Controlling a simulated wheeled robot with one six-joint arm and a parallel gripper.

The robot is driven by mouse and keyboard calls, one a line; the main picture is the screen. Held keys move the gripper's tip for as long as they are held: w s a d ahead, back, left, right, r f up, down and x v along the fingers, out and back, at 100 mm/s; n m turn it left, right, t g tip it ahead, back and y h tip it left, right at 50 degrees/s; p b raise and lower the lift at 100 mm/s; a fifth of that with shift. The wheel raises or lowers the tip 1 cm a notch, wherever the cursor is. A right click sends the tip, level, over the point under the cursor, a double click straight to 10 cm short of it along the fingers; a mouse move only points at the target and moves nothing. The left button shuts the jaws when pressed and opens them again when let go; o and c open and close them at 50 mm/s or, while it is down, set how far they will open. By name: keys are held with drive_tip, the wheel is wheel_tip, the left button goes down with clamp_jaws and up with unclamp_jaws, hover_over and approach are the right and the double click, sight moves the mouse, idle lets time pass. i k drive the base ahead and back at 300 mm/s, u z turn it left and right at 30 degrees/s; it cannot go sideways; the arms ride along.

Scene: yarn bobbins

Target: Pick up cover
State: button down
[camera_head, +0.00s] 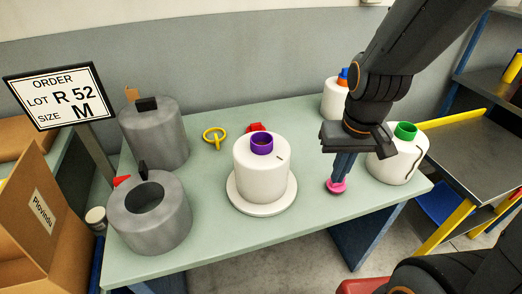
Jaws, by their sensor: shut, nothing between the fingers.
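Two grey cylinders with black handle tabs stand on the left of the table and look like covers. The front grey cylinder (172,225) has a round opening in its top; the rear grey cylinder (160,140) has a black block on top. I cannot tell which is the cover meant. A white bobbin (262,172) with a purple top sits on a round white base (287,198) mid-table. My gripper (342,176) points down at the right, shut and empty, well away from both grey cylinders. A small pink-topped piece (336,187) is at its fingertips.
A green-topped white bobbin (392,163) and a white bobbin (333,100) with blue and orange tops stand near my arm. A yellow ring (214,137) and an order sign (57,96) are at left. Front-centre pale green tabletop (225,240) is clear.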

sight(152, 127)
drive_tip(key=u, duration=1.3)
